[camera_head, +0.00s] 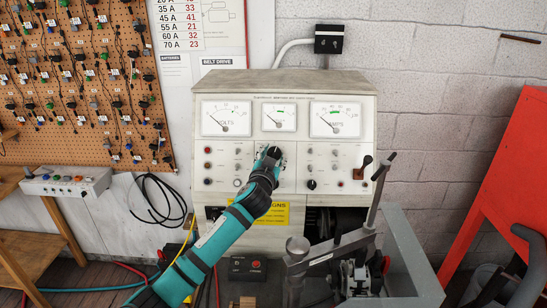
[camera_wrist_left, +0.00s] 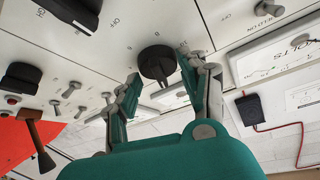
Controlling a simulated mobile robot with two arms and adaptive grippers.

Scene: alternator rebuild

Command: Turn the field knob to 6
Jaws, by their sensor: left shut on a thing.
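The test bench panel (camera_head: 240,155) is pale, with three meters on top and small switches below. In the wrist view, the round black knob (camera_wrist_left: 157,62) sits on the panel among small printed marks too small to read surely. My left gripper (camera_head: 271,155) reaches the middle of the panel, and its fingers and wrist hide most of the knob in the head view. In the wrist view my left gripper (camera_wrist_left: 161,68) has one finger on each side of the knob, shut on it. My right gripper is not in view.
A smaller black knob (camera_head: 311,184) and a dark-handled lever (camera_head: 363,167) are to the right on the panel. A grey metal clamp frame (camera_head: 405,250) stands in front at the lower right. A red panel (camera_head: 505,170) leans at the right. A pegboard (camera_head: 85,80) hangs at the left.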

